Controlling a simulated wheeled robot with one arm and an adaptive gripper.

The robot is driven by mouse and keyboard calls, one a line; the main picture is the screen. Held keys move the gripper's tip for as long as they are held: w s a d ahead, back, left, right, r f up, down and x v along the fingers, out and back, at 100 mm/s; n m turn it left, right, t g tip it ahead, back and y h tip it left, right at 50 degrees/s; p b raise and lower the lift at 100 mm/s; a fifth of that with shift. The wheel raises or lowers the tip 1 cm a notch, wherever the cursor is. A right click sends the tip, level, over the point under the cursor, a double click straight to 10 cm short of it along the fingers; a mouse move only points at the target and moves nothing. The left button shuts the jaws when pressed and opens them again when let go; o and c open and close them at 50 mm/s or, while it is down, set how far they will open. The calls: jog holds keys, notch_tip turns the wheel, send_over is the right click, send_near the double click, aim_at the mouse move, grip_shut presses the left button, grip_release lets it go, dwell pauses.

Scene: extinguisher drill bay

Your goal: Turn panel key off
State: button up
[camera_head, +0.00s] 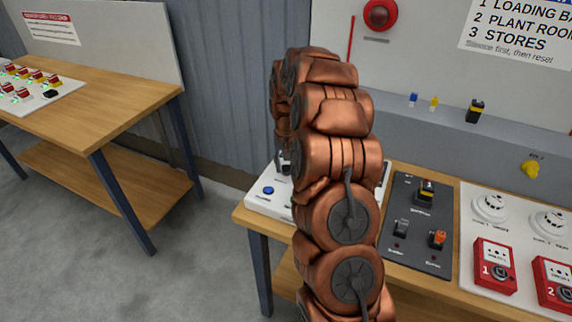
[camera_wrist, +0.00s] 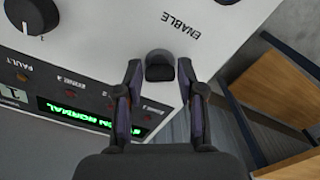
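The white panel (camera_wrist: 95,25) fills the upper left of the wrist view, seen upside down. A dark key-like knob (camera_wrist: 160,68) stands on it beside the word ENABLE. My gripper (camera_wrist: 160,72) is open, one fingertip on each side of this knob, with gaps visible; I see no contact. Which way the knob is turned is unclear. A dark strip with a green lit display (camera_wrist: 95,115) reading partly "NORMAL" lies on the panel. In the head view, my copper arm covers most of the white panel (camera_head: 262,205); my gripper is mostly hidden there.
A round black dial (camera_wrist: 30,15) sits at the panel's corner. In the head view, a blue button (camera_head: 268,190) shows on the panel, and a dark switch plate (camera_head: 416,250) and red call points (camera_head: 494,266) lie to the right. Another bench (camera_head: 120,92) stands left.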

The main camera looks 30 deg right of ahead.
grip_shut()
jog(key=shift+f+b, duration=0.1)
jog(key=shift+b, duration=0.3)
jog(key=shift+f+n+b, duration=0.15)
jog(key=shift+n+b, duration=0.95)
jog(key=shift+b, duration=0.05)
jog(key=n+b, duration=0.2)
jog(key=shift+n+b, duration=0.3)
jog(key=n+b, duration=0.2)
jog(key=n, duration=0.1)
jog(key=shift+n, duration=0.3)
jog(key=shift+r+n+b, duration=0.2)
jog(key=shift+n+b, duration=0.45)
jog(key=shift+n, duration=1.25)
